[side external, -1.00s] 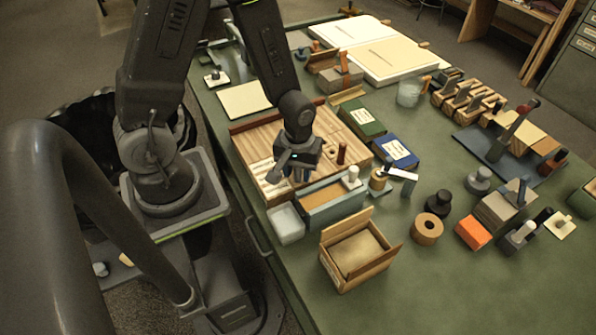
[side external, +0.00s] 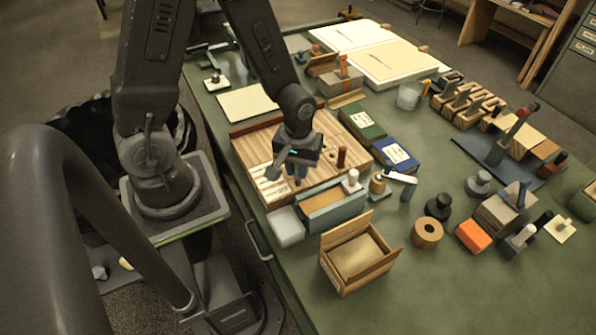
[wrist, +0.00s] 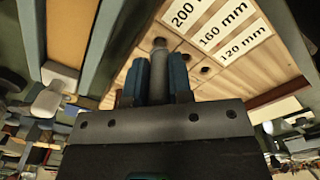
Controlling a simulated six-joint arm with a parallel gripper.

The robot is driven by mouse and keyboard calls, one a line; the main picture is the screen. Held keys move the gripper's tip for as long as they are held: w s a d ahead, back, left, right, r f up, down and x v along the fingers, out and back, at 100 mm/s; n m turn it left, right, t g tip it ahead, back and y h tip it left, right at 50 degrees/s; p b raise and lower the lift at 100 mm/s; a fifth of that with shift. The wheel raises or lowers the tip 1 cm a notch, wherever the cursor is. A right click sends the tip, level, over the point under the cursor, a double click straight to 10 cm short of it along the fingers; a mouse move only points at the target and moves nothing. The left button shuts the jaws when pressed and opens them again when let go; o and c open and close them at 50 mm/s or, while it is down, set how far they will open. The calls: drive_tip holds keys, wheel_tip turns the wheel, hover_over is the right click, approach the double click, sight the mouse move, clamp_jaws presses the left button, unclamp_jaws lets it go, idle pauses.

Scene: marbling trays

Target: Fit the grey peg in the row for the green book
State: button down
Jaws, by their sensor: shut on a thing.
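My gripper (side external: 297,173) is low over the wooden peg board (side external: 262,132), near its front labelled end. In the wrist view my gripper (wrist: 158,80) has its blue fingers shut on a grey peg (wrist: 159,62), whose rounded end shows between them. The board's labels read 200 mm, 160 mm and 120 mm (wrist: 245,40), with dark holes (wrist: 206,70) beside them. I cannot tell whether the peg touches the board or is in a hole. The green book (side external: 360,120) lies behind the board, beside the blue book (side external: 396,153). The side view does not show the peg clearly.
A dark red peg (side external: 341,158) stands on the board. A blue-grey box (side external: 335,213) lies along its front side, with a white-topped piece (side external: 352,178) near it. An open cardboard box (side external: 350,281) and a clear tub (side external: 286,228) stand closer.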

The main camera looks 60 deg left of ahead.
drive_tip(key=shift+s+a+r, duration=0.1)
drive_tip(key=shift+a+r, duration=0.1)
drive_tip(key=shift+r, duration=0.45)
drive_tip(key=shift+s+a+r, duration=0.1)
drive_tip(key=shift+a+r, duration=0.1)
drive_tip(key=shift+r, duration=0.4)
drive_tip(key=s+a+r, duration=0.4)
drive_tip(key=a+r, duration=0.2)
drive_tip(key=a, duration=0.3)
drive_tip(key=w+d, duration=0.4)
drive_tip(key=d, duration=0.2)
drive_tip(key=shift+w+f, duration=0.2)
drive_tip(key=shift+f, duration=0.15)
drive_tip(key=shift+f, duration=0.1)
drive_tip(key=shift+f, duration=2.85)
drive_tip(key=shift+f, duration=2.05)
